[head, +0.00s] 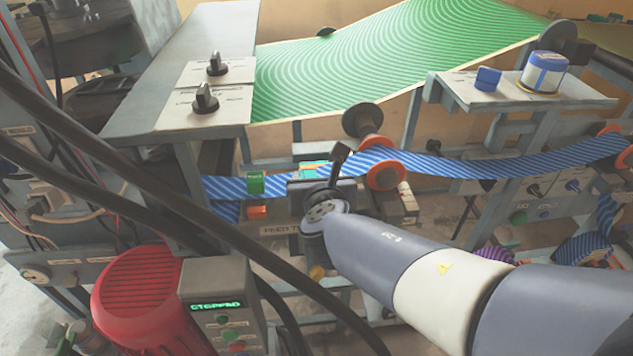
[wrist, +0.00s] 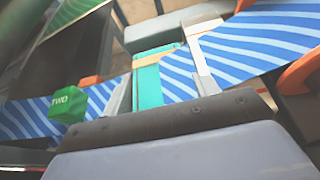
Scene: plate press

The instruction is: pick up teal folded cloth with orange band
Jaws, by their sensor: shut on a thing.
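The teal folded cloth with an orange band (wrist: 147,88) lies between the two pale fingers of my gripper (wrist: 160,84) in the wrist view. Its teal face and part of its orange band show there; blue striped web covers or borders its right part. In the head view only a small teal and orange patch of the cloth (head: 314,167) shows above the dark gripper body, at the striped web. My gripper is shut on the cloth. The finger contact is partly hidden, and I cannot tell whether the cloth is lifted clear.
The blue striped web (head: 450,165) runs past orange-rimmed rollers (head: 385,176). A green block marked TWO (wrist: 68,105) sits left of my gripper. A shelf (head: 500,92) at upper right holds a blue block (head: 487,79) and a jar (head: 543,73). Black cables cross the left foreground.

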